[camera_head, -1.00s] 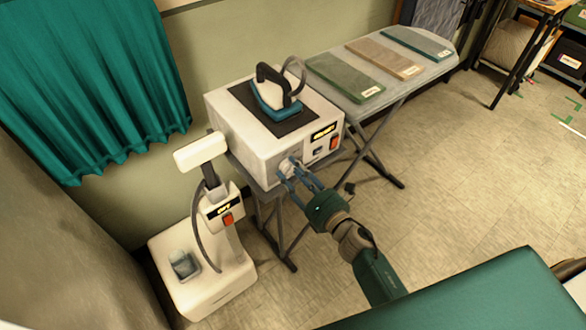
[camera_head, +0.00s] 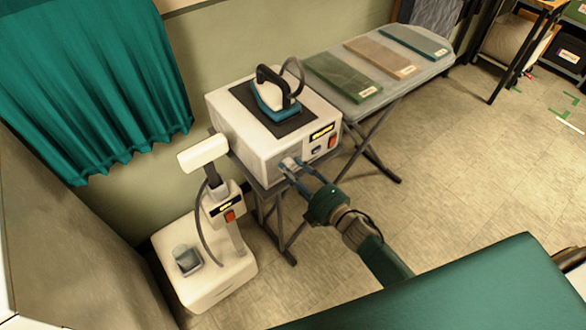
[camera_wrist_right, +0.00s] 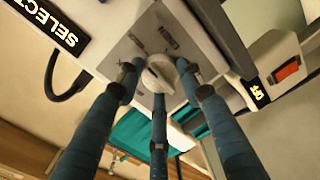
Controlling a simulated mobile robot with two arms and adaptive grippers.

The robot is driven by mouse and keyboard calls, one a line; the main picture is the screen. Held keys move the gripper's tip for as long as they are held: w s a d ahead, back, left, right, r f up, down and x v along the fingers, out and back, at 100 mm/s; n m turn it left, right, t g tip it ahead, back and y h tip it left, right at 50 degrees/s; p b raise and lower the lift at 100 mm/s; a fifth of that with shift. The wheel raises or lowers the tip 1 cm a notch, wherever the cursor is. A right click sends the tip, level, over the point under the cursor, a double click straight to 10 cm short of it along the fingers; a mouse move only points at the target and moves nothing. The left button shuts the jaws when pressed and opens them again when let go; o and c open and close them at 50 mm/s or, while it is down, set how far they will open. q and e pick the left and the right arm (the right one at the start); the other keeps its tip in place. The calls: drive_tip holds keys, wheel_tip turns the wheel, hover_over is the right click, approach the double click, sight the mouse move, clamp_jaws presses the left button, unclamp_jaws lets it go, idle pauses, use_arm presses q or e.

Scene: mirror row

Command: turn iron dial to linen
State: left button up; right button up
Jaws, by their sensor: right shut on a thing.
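The iron station (camera_head: 255,150) is a white box with a teal iron (camera_head: 276,100) standing on its dark top mat. The dial (camera_wrist_right: 160,74) is a pale round knob on the station's front face; the right wrist view shows it between my gripper's blue fingers. My right gripper (camera_head: 291,168) reaches up from the lower right and is shut on the dial. In the head view the fingers mostly hide the dial. A lit display (camera_head: 322,131) beside a red switch (camera_head: 332,142) reads SELECT in the wrist view. My left gripper is not in view.
A white steamer unit (camera_head: 208,270) with a water cup stands left of the station. An ironing board (camera_head: 395,85) with green, tan and teal cloths (camera_head: 343,78) extends behind to the right. A teal curtain (camera_head: 95,80) hangs at left. The floor at right is open.

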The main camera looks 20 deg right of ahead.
drive_tip(key=m, duration=0.6)
drive_tip(key=m+y, duration=0.1)
drive_tip(key=m, duration=0.3)
drive_tip(key=shift+f, duration=0.25)
drive_tip(key=shift+m, duration=0.3)
drive_tip(key=o, duration=1.2)
drive_tip(key=shift+r, duration=0.15)
drive_tip(key=shift+c, duration=0.2)
drive_tip(key=v, duration=1.2)
drive_tip(key=shift+d, duration=0.15)
